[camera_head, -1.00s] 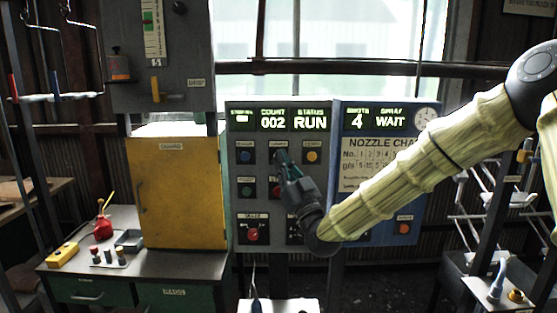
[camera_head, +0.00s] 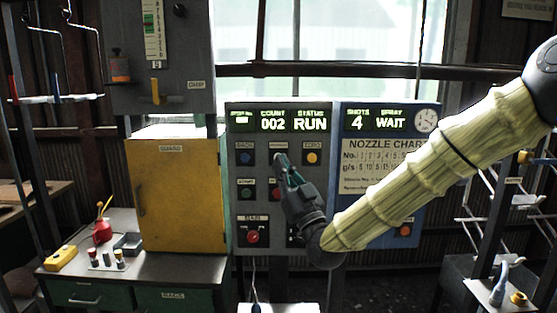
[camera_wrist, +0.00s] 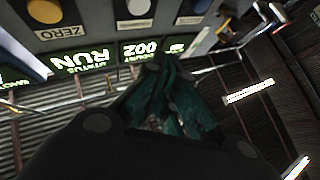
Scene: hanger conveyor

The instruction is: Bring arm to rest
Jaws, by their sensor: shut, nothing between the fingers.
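My gripper (camera_head: 283,165) is shut and empty. My arm reaches in from the right in a pale ribbed cover. In the wrist view the shut dark green fingers (camera_wrist: 155,75) point toward the panel's lit display (camera_wrist: 110,60), which appears upside down. I cannot tell whether the fingertips touch the panel.
The panel display reads COUNT 002, STATUS RUN. A blue panel (camera_head: 408,213) with a nozzle chart stands to its right, partly behind my arm. A yellow guard box (camera_head: 180,195) and a bench (camera_head: 185,268) are at left. A rack (camera_head: 490,220) stands at right.

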